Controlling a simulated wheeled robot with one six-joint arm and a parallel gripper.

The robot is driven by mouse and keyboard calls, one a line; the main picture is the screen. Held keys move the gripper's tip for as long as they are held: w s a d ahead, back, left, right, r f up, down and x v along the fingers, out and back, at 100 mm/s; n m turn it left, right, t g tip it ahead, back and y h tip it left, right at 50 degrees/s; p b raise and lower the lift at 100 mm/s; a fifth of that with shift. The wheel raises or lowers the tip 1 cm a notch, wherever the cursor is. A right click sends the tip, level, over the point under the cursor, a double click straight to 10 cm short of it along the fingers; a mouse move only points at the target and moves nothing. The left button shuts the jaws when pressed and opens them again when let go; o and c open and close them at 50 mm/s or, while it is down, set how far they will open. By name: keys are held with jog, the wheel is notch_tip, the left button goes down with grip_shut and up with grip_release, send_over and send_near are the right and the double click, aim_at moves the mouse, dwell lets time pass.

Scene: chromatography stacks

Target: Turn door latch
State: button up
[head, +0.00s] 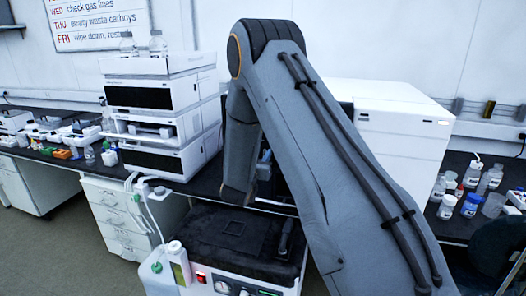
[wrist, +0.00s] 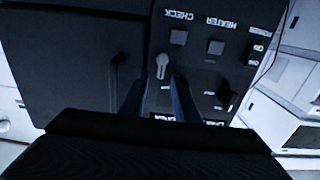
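In the wrist view a small pale grey latch (wrist: 162,66) with a rounded head and short lever sits on a dark panel (wrist: 205,75). Its lever points down the picture, toward my gripper (wrist: 158,84). The two dark fingers are apart, one on each side of the latch's lower end. A gap shows between the fingers and the latch, and nothing is held. How far the fingertips stand off the panel I cannot tell. In the head view my arm hides the latch and the gripper's fingertips.
The panel carries upside-down labels and square buttons (wrist: 215,47) beside the latch. In the head view a white instrument stack (head: 158,105) stands left of my arm and a large white cabinet (head: 400,115) right of it. Several bottles (head: 469,205) stand on the right bench.

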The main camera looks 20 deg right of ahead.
jog(key=shift+w+d, duration=0.3)
jog(key=shift+w, duration=0.15)
grip_shut()
